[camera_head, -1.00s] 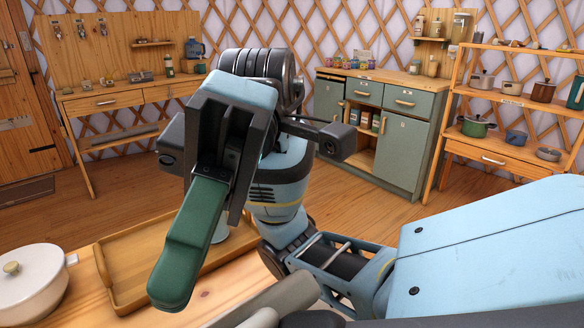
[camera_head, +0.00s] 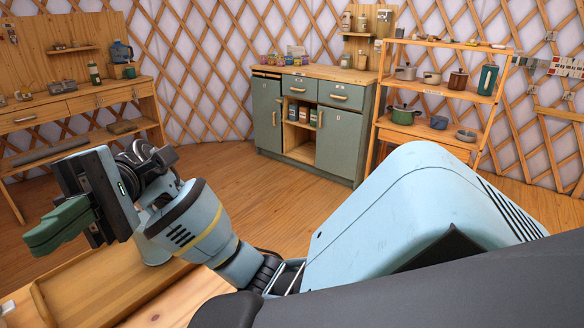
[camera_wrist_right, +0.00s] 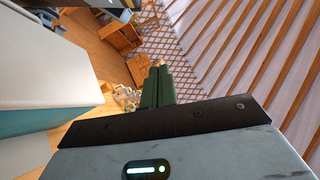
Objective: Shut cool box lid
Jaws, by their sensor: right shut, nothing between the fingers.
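No cool box or lid can be made out in the head view. In the right wrist view a large white and teal body (camera_wrist_right: 50,62) fills the left side, close to the camera; I cannot tell for sure whether it is the cool box. My right gripper (camera_head: 45,238) has green fingers and is shut and empty, pointing left above the wooden table at the lower left of the head view. Its fingers also show in the right wrist view (camera_wrist_right: 158,80), touching nothing that I can see. My left gripper is not in view.
A wooden tray (camera_head: 42,303) lies on the table under my right arm. A grey-green cabinet (camera_head: 340,145) and an open wooden shelf (camera_head: 450,92) with pots stand at the back. A workbench (camera_head: 75,103) stands back left. The floor between is clear.

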